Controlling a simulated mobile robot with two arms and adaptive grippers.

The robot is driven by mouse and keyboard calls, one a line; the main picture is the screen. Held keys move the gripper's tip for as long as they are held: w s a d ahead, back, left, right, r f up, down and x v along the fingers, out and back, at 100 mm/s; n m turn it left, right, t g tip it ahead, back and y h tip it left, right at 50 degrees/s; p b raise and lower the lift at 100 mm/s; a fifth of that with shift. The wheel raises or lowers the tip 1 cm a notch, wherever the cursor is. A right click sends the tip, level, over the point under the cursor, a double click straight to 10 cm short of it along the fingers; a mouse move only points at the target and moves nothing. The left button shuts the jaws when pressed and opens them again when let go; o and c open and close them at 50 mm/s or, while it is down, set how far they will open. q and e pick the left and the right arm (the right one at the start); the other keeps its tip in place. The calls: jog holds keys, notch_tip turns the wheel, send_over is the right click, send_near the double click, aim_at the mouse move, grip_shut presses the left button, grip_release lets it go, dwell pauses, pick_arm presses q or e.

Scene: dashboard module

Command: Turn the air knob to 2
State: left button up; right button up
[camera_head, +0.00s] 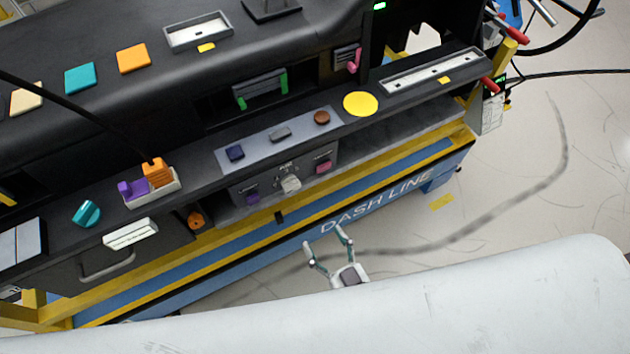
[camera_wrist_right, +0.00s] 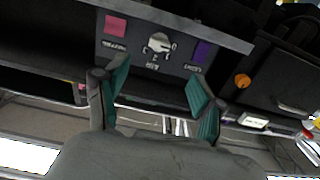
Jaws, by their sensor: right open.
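The air knob (camera_head: 290,184) is a white dial on a dark panel (camera_head: 238,191) at the front of the dashboard. It also shows in the right wrist view (camera_wrist_right: 159,42), above and between the fingers, with small marks around it. Its exact setting is too small to read. My right gripper (camera_head: 328,241) is open and empty, below and in front of the knob, apart from it. In the right wrist view its two teal-tipped fingers (camera_wrist_right: 158,88) are spread wide. My left gripper is not in view.
A purple button (camera_head: 252,197) and a pink button (camera_head: 323,167) flank the knob. An orange round knob (camera_head: 195,220) and a drawer handle (camera_head: 108,266) are at left. The floor in front is free.

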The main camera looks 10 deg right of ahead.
jog(key=p, duration=0.1)
send_near(294, 189)
jog(key=p+x, duration=0.1)
jog(key=x, duration=0.6)
jog(key=shift+w+a, duration=0.1)
jog(key=shift+w, duration=0.2)
jog(key=shift+w+a, duration=0.2)
jog(key=shift+w, duration=0.35)
jog(key=shift+c, duration=0.5)
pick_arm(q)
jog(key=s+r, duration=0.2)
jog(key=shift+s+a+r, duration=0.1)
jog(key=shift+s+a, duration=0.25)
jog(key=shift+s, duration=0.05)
pick_arm(e)
jog(key=c, duration=1)
